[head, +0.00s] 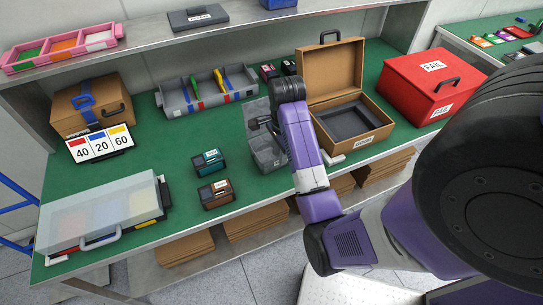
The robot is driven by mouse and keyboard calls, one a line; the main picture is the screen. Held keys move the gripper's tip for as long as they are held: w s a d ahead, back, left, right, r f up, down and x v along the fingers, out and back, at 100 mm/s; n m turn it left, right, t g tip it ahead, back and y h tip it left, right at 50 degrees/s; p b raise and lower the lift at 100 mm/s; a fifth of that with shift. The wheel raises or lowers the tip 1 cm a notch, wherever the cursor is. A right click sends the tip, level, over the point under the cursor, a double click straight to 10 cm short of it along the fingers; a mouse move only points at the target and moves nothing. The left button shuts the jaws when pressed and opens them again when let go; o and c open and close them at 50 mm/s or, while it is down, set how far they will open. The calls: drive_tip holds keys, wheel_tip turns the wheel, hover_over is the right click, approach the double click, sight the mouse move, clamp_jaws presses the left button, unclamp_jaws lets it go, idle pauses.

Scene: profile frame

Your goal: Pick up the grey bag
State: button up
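A grey box-like thing (268,154) stands on the green bench near its middle and is partly hidden by my arm. It is the grey thing closest to my gripper; I cannot tell for sure that it is a bag. A flat dark grey case (197,18) also lies on the upper shelf.
A grey divided tray (207,96) stands behind left. An open brown case (352,118) and a red FAIL box (432,87) stand right. Teal (208,161) and brown (216,194) small boxes are left of the grey thing. A clear-lidded case (98,213) lies front left.

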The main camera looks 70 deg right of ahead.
sight(279, 169)
wheel_tip(279, 169, down, 3)
drive_tip(key=shift+r+b, duration=0.1)
drive_tip(key=shift+b, duration=0.6)
drive_tip(key=shift+d+f+p, duration=0.1)
drive_tip(key=shift+f+p, duration=0.25)
drive_tip(key=shift+p, duration=0.15)
drive_tip(key=shift+d+f, duration=0.1)
drive_tip(key=shift+f, duration=1.05)
clamp_jaws()
